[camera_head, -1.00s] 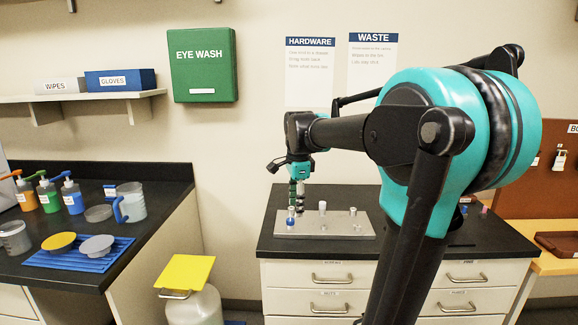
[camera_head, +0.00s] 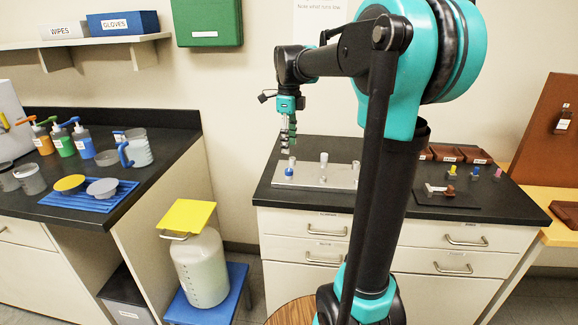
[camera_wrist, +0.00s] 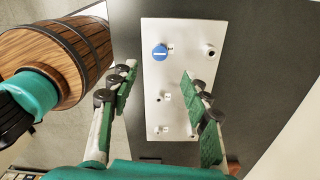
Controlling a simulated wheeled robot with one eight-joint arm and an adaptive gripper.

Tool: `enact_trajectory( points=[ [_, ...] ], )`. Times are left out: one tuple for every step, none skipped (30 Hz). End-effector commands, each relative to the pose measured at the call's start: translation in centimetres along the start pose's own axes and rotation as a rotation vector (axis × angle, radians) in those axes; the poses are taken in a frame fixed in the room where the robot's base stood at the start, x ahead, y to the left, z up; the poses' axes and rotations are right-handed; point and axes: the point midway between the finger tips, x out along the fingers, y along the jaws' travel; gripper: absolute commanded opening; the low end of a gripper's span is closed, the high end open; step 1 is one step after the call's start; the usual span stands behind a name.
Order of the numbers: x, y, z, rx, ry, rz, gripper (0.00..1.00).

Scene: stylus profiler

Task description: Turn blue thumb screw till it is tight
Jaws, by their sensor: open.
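The blue thumb screw (camera_head: 289,171) stands near the left end of a light metal plate (camera_head: 312,181) on the black counter. In the wrist view the blue screw (camera_wrist: 159,52) shows as a round head with a pale line across it, just beyond the fingertips. My gripper (camera_head: 289,148) points down above that end of the plate, over the screw and apart from it. In the wrist view my gripper (camera_wrist: 158,72) is open, with green-padded fingers spread to either side and nothing between them. The screw's thread is hidden.
A pale post (camera_head: 323,160) stands to the right of the screw on the plate, with other small fittings nearby. A black mat (camera_head: 460,203) with small parts lies further right. My arm hides part of the counter between. A yellow-topped container (camera_head: 186,218) stands left of the drawers.

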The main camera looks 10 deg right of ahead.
Motion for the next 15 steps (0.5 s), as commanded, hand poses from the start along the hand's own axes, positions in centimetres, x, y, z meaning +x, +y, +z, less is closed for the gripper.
enact_trajectory(
  points=[
    [1.0,0.0,0.0,0.0,0.0,0.0,0.48],
    [1.5,0.0,0.0,0.0,0.0,0.0,0.48],
    [2.3,0.0,0.0,0.0,0.0,0.0,0.48],
    [2.8,0.0,0.0,0.0,0.0,0.0,0.48],
    [3.4,0.0,0.0,0.0,0.0,0.0,0.48],
    [4.1,0.0,0.0,0.0,0.0,0.0,0.48],
    [4.6,0.0,0.0,0.0,0.0,0.0,0.48],
    [5.1,0.0,0.0,0.0,0.0,0.0,0.48],
    [5.8,0.0,0.0,0.0,0.0,0.0,0.48],
    [6.2,0.0,0.0,0.0,0.0,0.0,0.48],
    [6.7,0.0,0.0,0.0,0.0,0.0,0.48],
    [7.2,0.0,0.0,-0.001,0.0,0.0,0.48],
    [7.6,0.0,0.0,-0.001,0.0,0.0,0.48],
    [7.9,0.0,0.0,-0.001,0.0,0.0,0.48],
    [8.3,0.0,0.0,-0.001,0.0,0.0,0.48]
  ],
)
